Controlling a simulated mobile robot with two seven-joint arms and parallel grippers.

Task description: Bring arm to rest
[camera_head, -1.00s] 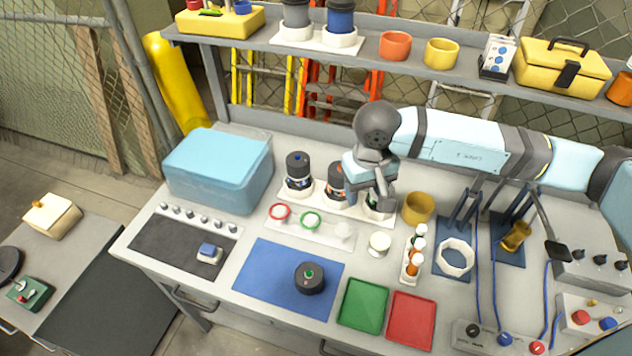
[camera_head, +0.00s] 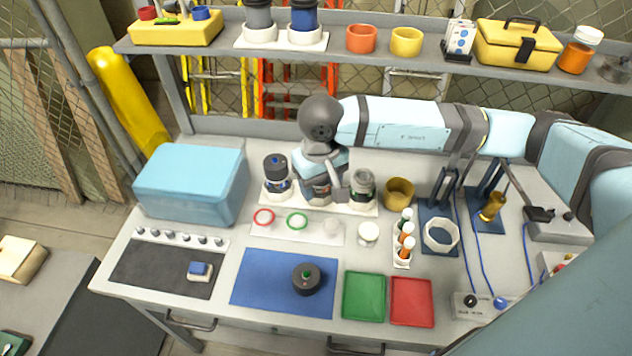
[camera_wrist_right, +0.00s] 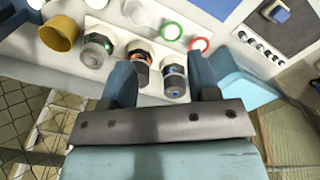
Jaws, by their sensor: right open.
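My right arm reaches in from the right of the head view over the bench. Its right gripper (camera_head: 337,192) is open and points down in front of the middle jar (camera_head: 316,188), partly hiding it. In the right wrist view, the two blue fingers of the right gripper (camera_wrist_right: 163,82) stand wide apart with nothing held between them. The left jar (camera_head: 276,172) and right jar (camera_head: 363,184) stand upright on either side, all on a white tray (camera_head: 345,208). My left gripper is not in view.
A blue bin (camera_head: 190,180) stands left of the jars. A shelf (camera_head: 210,48) with pots and a yellow toolbox (camera_head: 515,45) runs behind the arm. A blue mat (camera_head: 255,280) holds a dark round part (camera_head: 307,279). An ochre cup (camera_head: 398,193) stands right of the jars.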

